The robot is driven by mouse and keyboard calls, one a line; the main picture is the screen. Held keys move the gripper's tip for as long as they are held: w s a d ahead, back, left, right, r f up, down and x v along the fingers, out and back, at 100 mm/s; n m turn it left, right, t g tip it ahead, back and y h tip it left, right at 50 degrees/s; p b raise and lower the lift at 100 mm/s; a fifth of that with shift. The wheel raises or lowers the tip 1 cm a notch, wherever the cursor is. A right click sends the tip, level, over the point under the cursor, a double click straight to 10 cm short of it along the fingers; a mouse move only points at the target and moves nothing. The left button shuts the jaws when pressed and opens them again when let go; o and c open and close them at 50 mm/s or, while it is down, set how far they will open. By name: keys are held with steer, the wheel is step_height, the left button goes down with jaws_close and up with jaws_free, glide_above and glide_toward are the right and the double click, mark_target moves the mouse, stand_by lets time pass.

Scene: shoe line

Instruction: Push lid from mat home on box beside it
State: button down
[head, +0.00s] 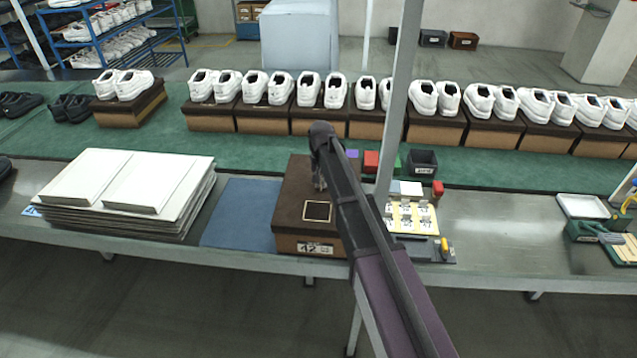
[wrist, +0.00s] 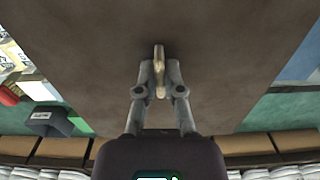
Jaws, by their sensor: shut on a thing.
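The dark brown lid (head: 292,205) lies on top of the shoe box (head: 285,245), whose tan front carries a label reading 42. A pale square outline marks the lid top. The blue mat (head: 238,213) to the left of the box is bare. My gripper (head: 320,183) is over the lid. In the wrist view the brown lid (wrist: 225,50) fills most of the picture, and my gripper (wrist: 160,92) is shut on a small tan tab (wrist: 159,60) at its surface. My arm hides the box's right side, so I cannot tell how evenly the lid sits there.
A stack of white sheets (head: 125,190) stands left of the mat. To the right are a yellow card holder (head: 410,215), a dark bin (head: 422,162) and a red block (head: 371,161). A metal post (head: 398,100) rises near my arm. Shoes on boxes line the green belt (head: 240,150) behind.

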steer(key=c, duration=0.7)
jaws_free()
steer(key=shift+r, duration=0.1)
